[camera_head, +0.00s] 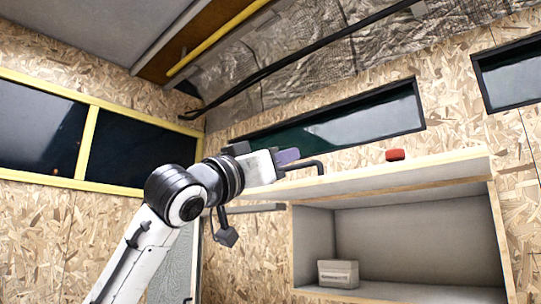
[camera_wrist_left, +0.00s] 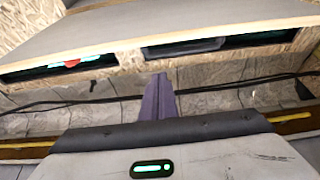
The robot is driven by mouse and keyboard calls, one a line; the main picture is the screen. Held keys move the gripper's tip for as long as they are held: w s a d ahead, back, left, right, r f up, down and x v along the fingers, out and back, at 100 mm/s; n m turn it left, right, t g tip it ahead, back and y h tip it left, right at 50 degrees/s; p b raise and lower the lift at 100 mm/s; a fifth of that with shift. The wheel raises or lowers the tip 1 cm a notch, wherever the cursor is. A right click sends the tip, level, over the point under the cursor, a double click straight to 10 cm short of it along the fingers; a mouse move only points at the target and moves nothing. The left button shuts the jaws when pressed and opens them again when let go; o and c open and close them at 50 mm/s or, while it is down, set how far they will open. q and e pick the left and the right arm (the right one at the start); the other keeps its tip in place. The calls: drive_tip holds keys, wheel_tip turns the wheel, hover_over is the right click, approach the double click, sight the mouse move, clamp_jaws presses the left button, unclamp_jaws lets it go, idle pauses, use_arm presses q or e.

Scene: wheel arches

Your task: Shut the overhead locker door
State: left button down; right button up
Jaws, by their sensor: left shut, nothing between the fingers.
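The overhead locker (camera_head: 300,247) is open at the front, with a grey interior. Its door (camera_head: 430,170), a pale panel with a wooden edge, is raised above the opening, and its broad face also fills the top of the left wrist view (camera_wrist_left: 150,22). A black bar handle (camera_head: 318,168) shows by the door's left part. My left gripper (camera_head: 289,156) is shut and empty, its purple fingers over the door's left part, right by the handle; I cannot tell if they touch. The shut fingers show in the left wrist view (camera_wrist_left: 158,98). My right gripper is not in view.
A pale box (camera_head: 338,273) sits inside the locker. A small red object (camera_head: 395,155) shows at the door's upper edge. A black-framed window (camera_head: 345,125) is in the wall behind. A black cable (camera_head: 300,52) and yellow bar (camera_head: 215,38) run overhead.

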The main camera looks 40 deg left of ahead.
use_arm(q)
drive_tip(key=shift+w+d+f, duration=0.1)
drive_tip(key=shift+w+f, duration=0.5)
drive_tip(key=shift+f, duration=0.2)
drive_tip(key=shift+w+d+f, duration=0.1)
drive_tip(key=shift+w+f, duration=0.5)
drive_tip(key=shift+f, duration=0.15)
drive_tip(key=shift+a, duration=0.1)
